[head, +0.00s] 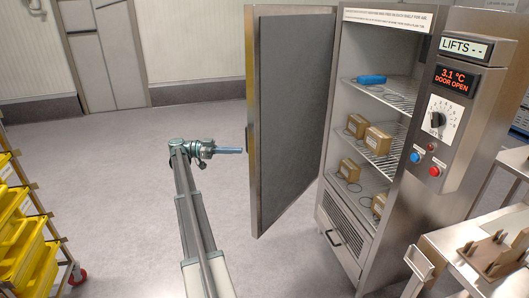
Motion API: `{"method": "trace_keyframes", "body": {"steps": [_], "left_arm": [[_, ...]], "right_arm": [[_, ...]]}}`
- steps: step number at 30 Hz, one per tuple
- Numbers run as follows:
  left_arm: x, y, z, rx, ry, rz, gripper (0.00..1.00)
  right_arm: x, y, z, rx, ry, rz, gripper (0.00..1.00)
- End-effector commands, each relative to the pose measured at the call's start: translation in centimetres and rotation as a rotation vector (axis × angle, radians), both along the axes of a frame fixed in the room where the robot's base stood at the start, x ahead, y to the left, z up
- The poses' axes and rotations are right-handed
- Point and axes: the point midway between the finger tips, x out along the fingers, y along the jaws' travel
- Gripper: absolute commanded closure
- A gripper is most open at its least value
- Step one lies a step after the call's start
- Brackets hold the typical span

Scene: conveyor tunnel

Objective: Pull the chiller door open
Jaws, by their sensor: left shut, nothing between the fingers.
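The chiller (394,150) stands right of centre with its interior showing. Its door (292,110) stands wide open, swung out to the left, with its dark inner panel facing the chiller. My left gripper (240,151) is shut and empty. It points right, and its tips appear just short of the door's left edge; I cannot tell whether they touch. The door's outer face and handle are hidden. The display (456,79) on the chiller reads 3.1 °C and DOOR OPEN. My right gripper is not in view.
Wire shelves (393,143) inside hold several brown boxes (378,140) and a blue item (372,79). A rack of yellow bins (22,240) stands at the left. A metal cart (465,240) stands at the lower right. The floor left of the door is clear.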

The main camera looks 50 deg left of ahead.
Motion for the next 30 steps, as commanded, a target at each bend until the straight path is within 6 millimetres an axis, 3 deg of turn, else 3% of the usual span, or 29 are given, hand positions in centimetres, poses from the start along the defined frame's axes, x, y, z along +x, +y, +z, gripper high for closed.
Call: {"method": "trace_keyframes", "body": {"steps": [17,25,29,30], "left_arm": [[4.8,-5.4,-1.7,-0.031,0.138,-0.064,1.00],[9.7,-12.6,-4.0,-0.052,0.311,-0.133,1.00],[12.6,-18.2,-5.6,-0.055,0.442,-0.180,1.00],[13.6,-20.5,-6.3,-0.053,0.493,-0.195,1.00]], "right_arm": [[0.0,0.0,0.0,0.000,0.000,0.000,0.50],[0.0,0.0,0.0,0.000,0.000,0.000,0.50],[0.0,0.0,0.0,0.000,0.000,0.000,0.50],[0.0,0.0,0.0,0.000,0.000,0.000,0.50]]}}
